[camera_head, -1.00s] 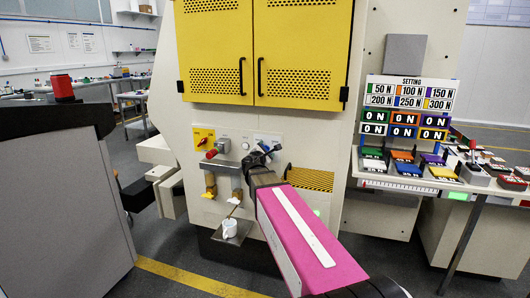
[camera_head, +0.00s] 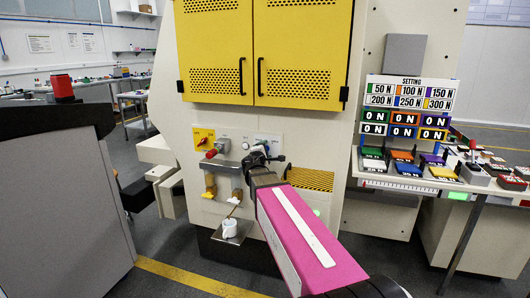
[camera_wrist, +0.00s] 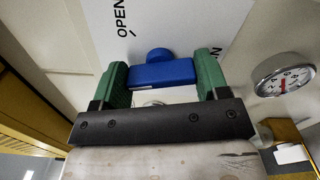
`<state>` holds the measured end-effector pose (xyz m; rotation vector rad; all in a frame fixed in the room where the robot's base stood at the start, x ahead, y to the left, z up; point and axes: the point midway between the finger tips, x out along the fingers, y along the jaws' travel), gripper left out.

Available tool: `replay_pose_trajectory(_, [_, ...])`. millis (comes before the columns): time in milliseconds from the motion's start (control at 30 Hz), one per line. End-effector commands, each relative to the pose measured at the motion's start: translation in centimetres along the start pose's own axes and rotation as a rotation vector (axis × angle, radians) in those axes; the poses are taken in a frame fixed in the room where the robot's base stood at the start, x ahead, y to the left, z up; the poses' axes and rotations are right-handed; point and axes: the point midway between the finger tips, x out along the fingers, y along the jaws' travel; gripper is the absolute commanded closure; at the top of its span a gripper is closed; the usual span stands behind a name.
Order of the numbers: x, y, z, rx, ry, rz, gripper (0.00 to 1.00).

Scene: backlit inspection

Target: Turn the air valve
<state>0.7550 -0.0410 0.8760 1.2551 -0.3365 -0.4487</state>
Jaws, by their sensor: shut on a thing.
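The air valve's blue handle (camera_wrist: 162,73) shows in the wrist view, in front of a white plate marked "OPEN" (camera_wrist: 122,17). It is a flat bar with a round hub behind it. My gripper (camera_wrist: 161,77) has its two green fingers at the two ends of the bar and is shut on it. In the head view my gripper (camera_head: 262,158) is at the right part of the machine's front panel, at the end of my pink arm. It hides most of the valve there.
A round gauge (camera_wrist: 284,75) is close on the right in the wrist view. In the head view, a red knob (camera_head: 211,153) and a yellow switch plate (camera_head: 204,137) are left of the gripper. A white mug (camera_head: 229,228) stands on a small shelf below.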

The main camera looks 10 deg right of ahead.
Motion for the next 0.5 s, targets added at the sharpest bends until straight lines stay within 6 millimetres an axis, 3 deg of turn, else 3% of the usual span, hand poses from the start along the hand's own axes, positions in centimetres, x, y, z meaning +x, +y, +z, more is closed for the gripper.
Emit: replay_pose_trajectory(500, [-0.05, -0.18, -0.01, 0.491, 0.0, -0.001, 0.56])
